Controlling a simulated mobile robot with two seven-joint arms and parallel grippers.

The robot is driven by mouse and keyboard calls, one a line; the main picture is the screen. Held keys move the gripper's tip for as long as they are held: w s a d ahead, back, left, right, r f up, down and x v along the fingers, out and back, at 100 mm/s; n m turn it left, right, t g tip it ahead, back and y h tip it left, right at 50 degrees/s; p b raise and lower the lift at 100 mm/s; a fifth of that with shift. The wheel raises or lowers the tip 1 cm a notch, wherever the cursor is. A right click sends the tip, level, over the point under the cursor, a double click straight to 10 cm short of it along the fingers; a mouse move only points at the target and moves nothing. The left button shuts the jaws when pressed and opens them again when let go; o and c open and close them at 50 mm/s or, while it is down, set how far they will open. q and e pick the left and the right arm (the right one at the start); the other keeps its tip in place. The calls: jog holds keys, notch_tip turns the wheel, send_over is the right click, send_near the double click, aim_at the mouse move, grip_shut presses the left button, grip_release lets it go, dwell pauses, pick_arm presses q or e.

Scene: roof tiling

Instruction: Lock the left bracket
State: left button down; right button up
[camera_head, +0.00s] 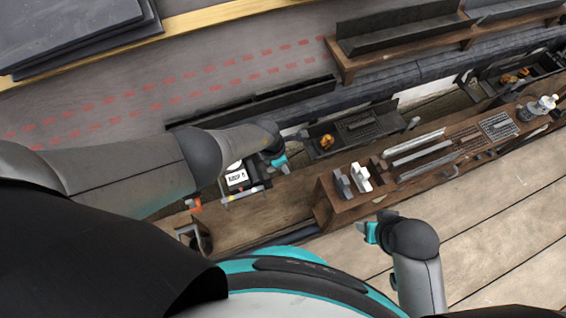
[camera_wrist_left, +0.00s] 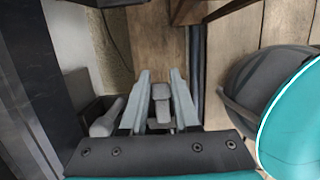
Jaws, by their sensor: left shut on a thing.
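My left gripper (camera_head: 281,161) reaches down over the left part of the work area in the head view, its fingertips small and partly covered by my arm. In the left wrist view my left gripper (camera_wrist_left: 161,98) has its two pale fingers on either side of a grey handle-like piece (camera_wrist_left: 161,92) and is shut on it. I cannot tell for certain whether this piece belongs to the left bracket; the bracket is not clearly visible. My right gripper (camera_head: 370,233) is apart, over the plank floor, and its jaws are too small to read.
A wooden bench (camera_head: 345,203) carries grey blocks, metal strips and a bottle (camera_head: 540,107). A dark tray (camera_head: 345,133) with orange pieces lies behind it. A second grey rounded handle (camera_wrist_left: 106,119) sits left of the fingers. Plank floor (camera_head: 490,215) is open at the right.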

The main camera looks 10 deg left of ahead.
dwell(0.3)
pick_arm(q)
jog(key=c, duration=0.6)
grip_release()
jog(key=shift+c, duration=0.2)
jog(key=shift+r, duration=0.1)
